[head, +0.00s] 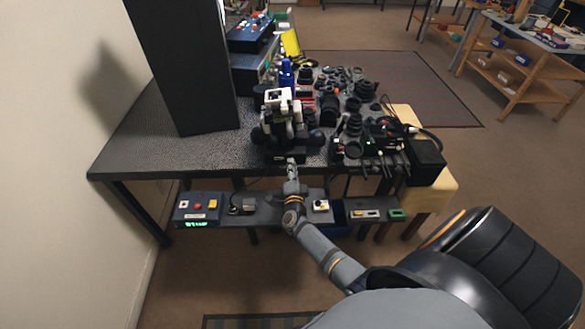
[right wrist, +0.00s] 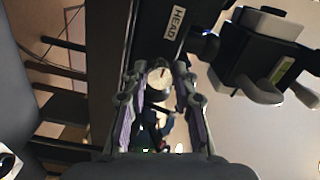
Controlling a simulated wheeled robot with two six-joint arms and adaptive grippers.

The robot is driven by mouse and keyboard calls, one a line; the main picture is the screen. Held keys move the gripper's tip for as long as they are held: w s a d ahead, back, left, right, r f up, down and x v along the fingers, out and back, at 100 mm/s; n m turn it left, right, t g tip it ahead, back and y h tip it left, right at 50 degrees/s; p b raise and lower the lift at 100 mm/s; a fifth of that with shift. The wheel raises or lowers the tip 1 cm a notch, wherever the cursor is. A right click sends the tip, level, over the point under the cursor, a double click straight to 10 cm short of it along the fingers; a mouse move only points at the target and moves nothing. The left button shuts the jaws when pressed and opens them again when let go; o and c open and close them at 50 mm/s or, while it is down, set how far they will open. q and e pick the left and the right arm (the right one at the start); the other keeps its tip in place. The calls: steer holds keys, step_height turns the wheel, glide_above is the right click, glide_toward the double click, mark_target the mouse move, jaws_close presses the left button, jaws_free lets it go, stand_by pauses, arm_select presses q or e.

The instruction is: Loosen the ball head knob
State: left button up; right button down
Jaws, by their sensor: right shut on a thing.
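The ball head knob (right wrist: 159,78) is a small round dark knob with a pale face and a thin mark. It sticks out from a dark block with a "HEAD" label (right wrist: 174,22) in the right wrist view. My right gripper (right wrist: 158,88) has a fingertip on each side of the knob and is shut on it. In the head view my right gripper (head: 291,168) reaches the table's front edge, below a white and black device (head: 282,104); the knob is too small to make out there. My left gripper is in neither view.
The dark table (head: 170,148) carries many lens parts on its right. A tall black panel (head: 183,65) stands at the left. A low shelf (head: 265,215) with small control boxes (head: 198,208) runs below the table's front edge. A black box (head: 425,162) sits at the right.

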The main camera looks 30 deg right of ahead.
stand_by(0.3)
steer(key=c, duration=1.1)
jaws_free()
steer(key=shift+o, duration=0.2)
steer(key=shift+s, duration=0.1)
steer(key=v, duration=1.2)
